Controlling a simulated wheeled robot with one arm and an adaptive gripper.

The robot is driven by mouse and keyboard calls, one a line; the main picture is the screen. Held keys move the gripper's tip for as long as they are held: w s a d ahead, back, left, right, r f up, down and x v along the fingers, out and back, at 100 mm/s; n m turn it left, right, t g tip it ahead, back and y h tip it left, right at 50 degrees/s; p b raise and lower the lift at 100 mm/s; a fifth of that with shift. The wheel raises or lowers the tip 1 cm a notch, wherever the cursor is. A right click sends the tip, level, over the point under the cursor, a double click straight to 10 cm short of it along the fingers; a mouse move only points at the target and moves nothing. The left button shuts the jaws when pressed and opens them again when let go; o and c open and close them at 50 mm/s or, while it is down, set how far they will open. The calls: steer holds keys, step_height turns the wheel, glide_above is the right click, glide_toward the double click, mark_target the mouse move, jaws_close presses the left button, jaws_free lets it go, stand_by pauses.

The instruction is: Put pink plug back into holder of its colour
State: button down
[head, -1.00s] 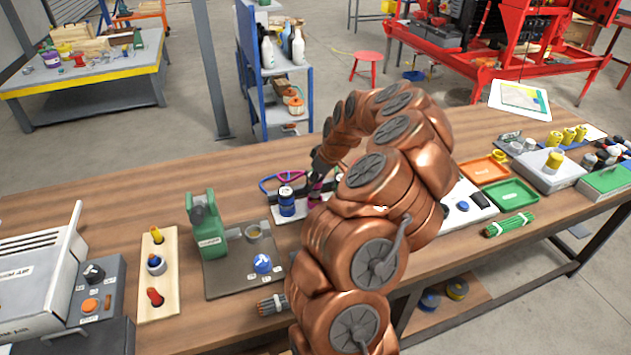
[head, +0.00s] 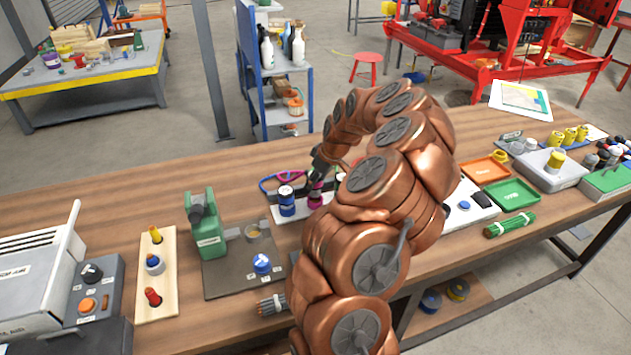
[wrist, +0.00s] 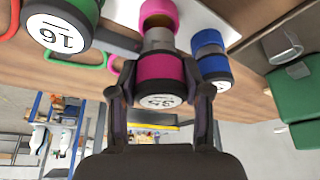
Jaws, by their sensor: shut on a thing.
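The pink plug (wrist: 160,68) has a dark band and a white end face with a number on it. My gripper (wrist: 160,108) is shut on it, one finger on each side. A bare metal shank shows between the plug and a pink ring-shaped holder (wrist: 158,12), in line with it; I cannot tell how deep the shank sits. In the head view the pink plug (head: 315,197) shows under my gripper (head: 318,180), partly hidden by my arm.
A blue plug (wrist: 211,62) stands close on one side, and a green plug (wrist: 60,24) on the other. In the head view the blue plug (head: 286,201) stands on a pale base. A green press (head: 205,225) stands to the left.

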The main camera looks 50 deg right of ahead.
steer(key=shift+f+b, duration=1.6)
steer(key=shift+f, duration=0.1)
stand_by(0.7)
steer(key=shift+c, duration=2.2)
jaws_free()
steer(key=v, duration=1.2)
steer(key=shift+w, duration=0.1)
